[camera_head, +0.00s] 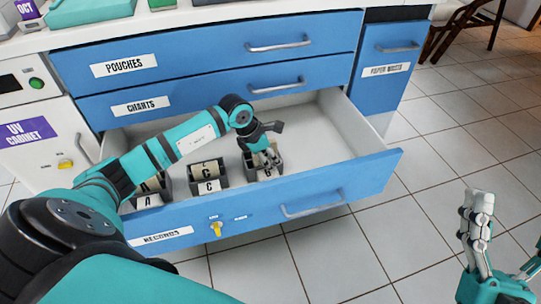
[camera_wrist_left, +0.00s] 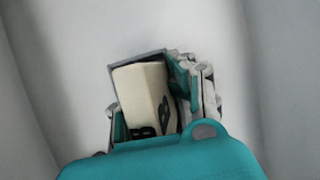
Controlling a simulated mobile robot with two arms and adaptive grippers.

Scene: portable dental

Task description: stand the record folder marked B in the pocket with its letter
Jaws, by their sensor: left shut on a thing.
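The cream record folder marked B (camera_wrist_left: 143,85) is between the fingers of my left gripper (camera_head: 268,155) in the open drawer. It stands inside the dark rim of the right-hand pocket (camera_head: 251,167), slightly tilted in the left wrist view. A second letter B shows low in that view, partly behind my gripper. In the head view the fingers cover most of the folder and part of the pocket's label. How deep the folder sits cannot be told. My right gripper (camera_head: 507,243) is open and empty at the lower right, over the floor.
The open RECORDS drawer (camera_head: 345,178) also holds a pocket marked C (camera_head: 209,187) and a pocket marked A (camera_head: 147,201), each with a folder. The drawer's right half is clear. Closed CHARTS (camera_head: 205,98) and POUCHES (camera_head: 200,58) drawers are above. Tiled floor lies right.

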